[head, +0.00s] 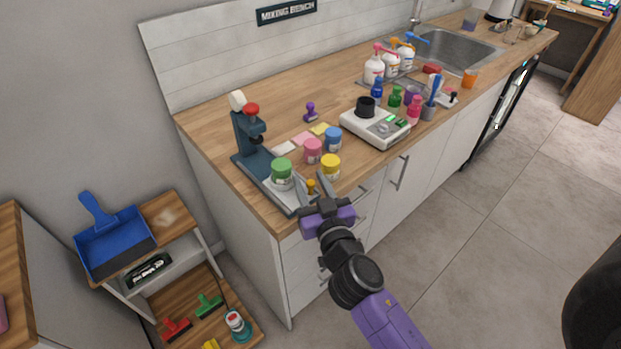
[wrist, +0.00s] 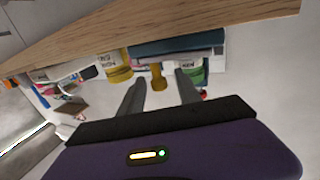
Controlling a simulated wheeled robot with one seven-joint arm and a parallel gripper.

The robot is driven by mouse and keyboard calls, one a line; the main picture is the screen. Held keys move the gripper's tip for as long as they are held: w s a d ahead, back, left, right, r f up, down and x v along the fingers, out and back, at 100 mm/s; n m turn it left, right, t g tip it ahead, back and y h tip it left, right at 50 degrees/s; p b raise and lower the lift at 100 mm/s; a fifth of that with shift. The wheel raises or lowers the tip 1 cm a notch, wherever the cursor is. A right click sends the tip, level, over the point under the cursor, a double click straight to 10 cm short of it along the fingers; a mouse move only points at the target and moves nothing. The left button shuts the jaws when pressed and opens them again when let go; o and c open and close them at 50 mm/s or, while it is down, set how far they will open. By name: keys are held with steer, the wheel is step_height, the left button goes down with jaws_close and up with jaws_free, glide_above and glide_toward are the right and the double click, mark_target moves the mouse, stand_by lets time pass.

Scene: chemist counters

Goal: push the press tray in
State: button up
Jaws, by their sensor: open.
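The press (head: 245,135) is dark blue with a red knob and stands at the left end of the wooden counter. Its pale grey tray (head: 287,199) sticks out of the base toward the counter's front edge. The tray has a small orange knob (head: 311,187), which also shows in the wrist view (wrist: 157,80). My gripper (head: 315,192) is open at the tray's front end. In the wrist view, the fingers (wrist: 160,78) stand on either side of the knob, with gaps visible. Whether they touch anything cannot be told.
A green-lidded jar (head: 281,174) stands beside the tray. Yellow (head: 330,167), pink (head: 313,151) and blue (head: 333,139) jars stand to the right, the yellow one close to my gripper. A white scale (head: 372,126) is farther right. The floor (head: 450,240) in front is clear.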

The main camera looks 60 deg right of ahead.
jaws_close()
stand_by(1.5)
